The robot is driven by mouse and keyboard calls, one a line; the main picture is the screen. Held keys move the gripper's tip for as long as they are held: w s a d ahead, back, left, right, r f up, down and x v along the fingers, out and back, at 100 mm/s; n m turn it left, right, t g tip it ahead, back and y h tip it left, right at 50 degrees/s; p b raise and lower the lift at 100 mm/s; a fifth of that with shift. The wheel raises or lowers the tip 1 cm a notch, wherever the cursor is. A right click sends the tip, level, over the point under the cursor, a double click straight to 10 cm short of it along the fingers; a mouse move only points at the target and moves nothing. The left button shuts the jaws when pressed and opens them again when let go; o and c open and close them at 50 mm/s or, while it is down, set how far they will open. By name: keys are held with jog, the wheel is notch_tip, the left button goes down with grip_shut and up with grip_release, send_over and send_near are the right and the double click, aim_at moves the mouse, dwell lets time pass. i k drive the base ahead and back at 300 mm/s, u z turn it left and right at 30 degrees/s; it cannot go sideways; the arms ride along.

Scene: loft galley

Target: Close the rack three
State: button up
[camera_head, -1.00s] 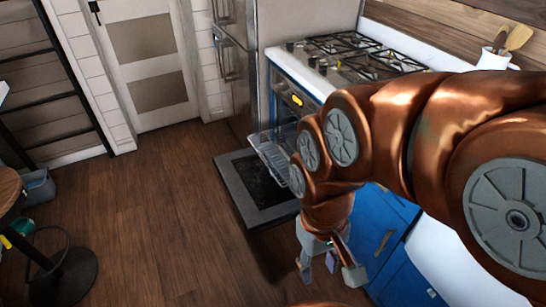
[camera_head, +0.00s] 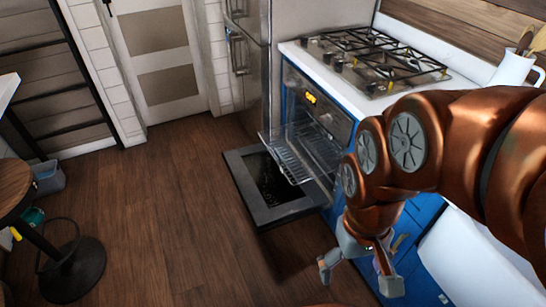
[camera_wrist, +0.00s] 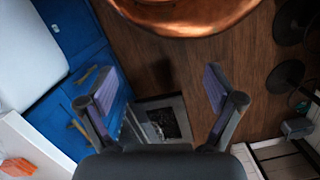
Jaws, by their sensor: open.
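A wire oven rack (camera_head: 297,152) sticks out of the oven (camera_head: 318,112) over the lowered oven door (camera_head: 262,190) in the head view. The oven door lies open, flat and low above the floor. My gripper (camera_head: 358,278) is open and empty, to the lower right of the rack and door, apart from both. In the wrist view my gripper (camera_wrist: 160,95) has its two fingers spread wide, with the oven door (camera_wrist: 160,118) beyond and between them. Which rack is number three I cannot tell.
A stove top (camera_head: 380,60) with black grates is above the oven. Blue cabinets (camera_head: 420,215) run beside my arm. A stool (camera_head: 70,265) stands at the left. The wooden floor (camera_head: 170,200) between is clear.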

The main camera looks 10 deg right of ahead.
aim_at(282, 169)
jog(key=u, duration=0.2)
jog(key=i, duration=1)
jog(key=u, duration=0.35)
